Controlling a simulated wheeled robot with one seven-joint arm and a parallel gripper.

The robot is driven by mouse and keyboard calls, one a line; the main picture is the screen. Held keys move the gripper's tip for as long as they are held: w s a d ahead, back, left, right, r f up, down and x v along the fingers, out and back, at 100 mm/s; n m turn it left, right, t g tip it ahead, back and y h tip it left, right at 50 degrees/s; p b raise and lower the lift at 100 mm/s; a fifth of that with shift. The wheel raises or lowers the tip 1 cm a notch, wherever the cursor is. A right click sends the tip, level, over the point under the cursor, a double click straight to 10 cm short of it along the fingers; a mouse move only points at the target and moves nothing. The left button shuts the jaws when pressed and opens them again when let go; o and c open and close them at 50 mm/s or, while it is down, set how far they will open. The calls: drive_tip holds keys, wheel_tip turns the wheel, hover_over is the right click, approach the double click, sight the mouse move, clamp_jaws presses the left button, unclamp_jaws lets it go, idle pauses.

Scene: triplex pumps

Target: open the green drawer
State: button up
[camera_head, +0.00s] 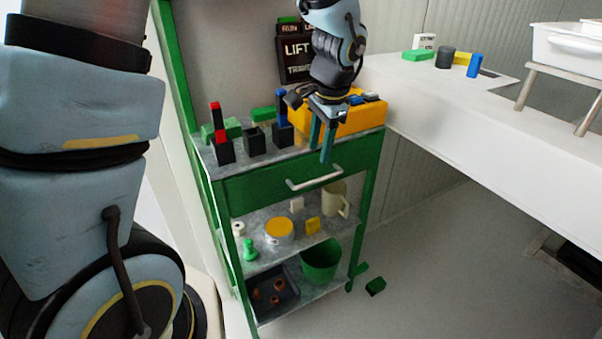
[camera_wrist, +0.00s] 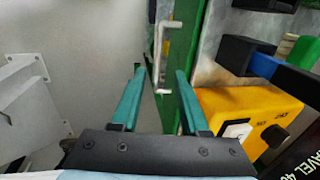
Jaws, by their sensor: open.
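The green drawer (camera_head: 260,191) is the top front panel of a green cart and looks shut. Its light metal handle (camera_head: 314,178) runs along the front, and the handle also shows in the wrist view (camera_wrist: 163,55), beyond the fingertips. My gripper (camera_head: 322,140) is open, with two teal fingers pointing down near the drawer's top front edge, above the handle. In the wrist view the fingers (camera_wrist: 160,75) are apart with nothing held between them. The handle appears apart from the fingers; the exact gap is hard to tell.
On the cart top stand a yellow box (camera_head: 345,120) beside my gripper and several black blocks (camera_head: 255,142). Lower shelves hold a mug (camera_head: 335,199), a yellow-topped tin (camera_head: 279,231) and a green bin (camera_head: 321,262). A white table (camera_head: 450,110) stands to the right. The floor before the cart looks mostly clear.

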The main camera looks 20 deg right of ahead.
sight(314, 180)
drive_tip(key=f, duration=0.3)
drive_tip(key=w+f, duration=0.1)
drive_tip(key=f, duration=0.5)
drive_tip(key=shift+w+a+p, duration=0.2)
drive_tip(key=shift+w+p, duration=0.15)
clamp_jaws()
idle(0.9)
